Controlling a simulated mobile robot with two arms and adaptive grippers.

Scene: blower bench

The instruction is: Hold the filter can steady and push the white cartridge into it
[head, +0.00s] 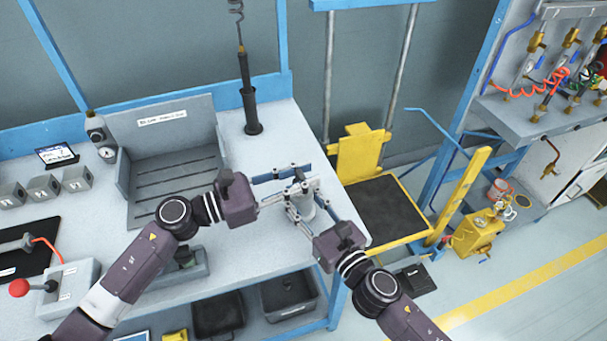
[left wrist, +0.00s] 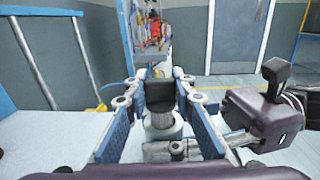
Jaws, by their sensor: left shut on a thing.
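The pale, round filter can (head: 307,208) stands near the right end of the bench, partly covered by the fingers of both grippers. My left gripper (head: 301,178) reaches in from the left and is shut on the can. In the left wrist view, a whitish round body (left wrist: 160,131), likely the can, shows between its blue-padded fingers. My right gripper (head: 304,189) comes from the lower right, its fingers over the can's upper part. I cannot tell whether they grip anything. I cannot pick out the white cartridge from the can.
A grey open-fronted tray (head: 170,175) stands left of the grippers, with a black post tool (head: 252,112) behind. The bench (head: 285,135) is clear behind the can. A yellow-framed lift platform (head: 388,210) stands beyond the bench's right edge.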

